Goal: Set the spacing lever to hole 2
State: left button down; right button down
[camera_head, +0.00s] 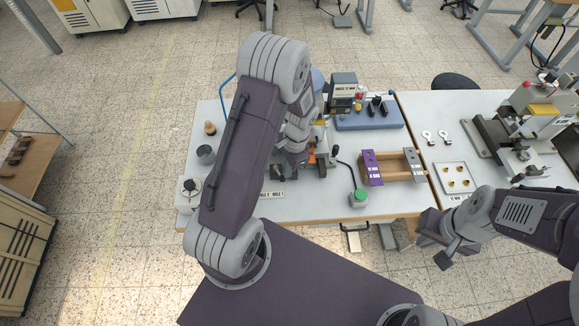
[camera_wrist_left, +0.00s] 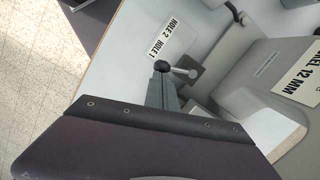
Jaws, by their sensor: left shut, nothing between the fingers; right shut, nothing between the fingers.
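A white label reading HOLE 2 and HOLE 1 (camera_wrist_left: 162,42) lies on the bench in the left wrist view; it also shows in the head view (camera_head: 272,194). Which hole the lever is in, I cannot tell. My left gripper (camera_wrist_left: 166,86) is shut and empty, its grey fingers right at the knob; contact is unclear. In the head view my left arm hides most of the lever area. My right gripper (camera_head: 443,257) is shut and empty, away at the right.
A grey machine part with a 12 MM label (camera_wrist_left: 298,82) stands right of the fingers. A dial box (camera_head: 190,188) sits at the left edge.

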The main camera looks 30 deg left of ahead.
aim_at(279, 174)
pick_arm(q)
jog(key=s+m, duration=0.1)
jog(key=a+m, duration=0.1)
jog(key=m, duration=0.1)
jog(key=shift+s+m+y+p, duration=0.3)
jog(key=shift+s+p, duration=0.1)
jog(key=m, duration=0.1)
jog(key=s+m, duration=0.1)
jog(key=shift+a+m+t, duration=0.3)
jog(key=shift+a+m, duration=0.1)
jog(key=shift+w, duration=0.15)
jog(key=shift+w+r+p, duration=0.1)
jog(key=shift+w+p, duration=0.4)
jog(key=shift+p, duration=0.1)
jog(key=shift+w+d, duration=0.1)
jog(key=shift+w, duration=0.15)
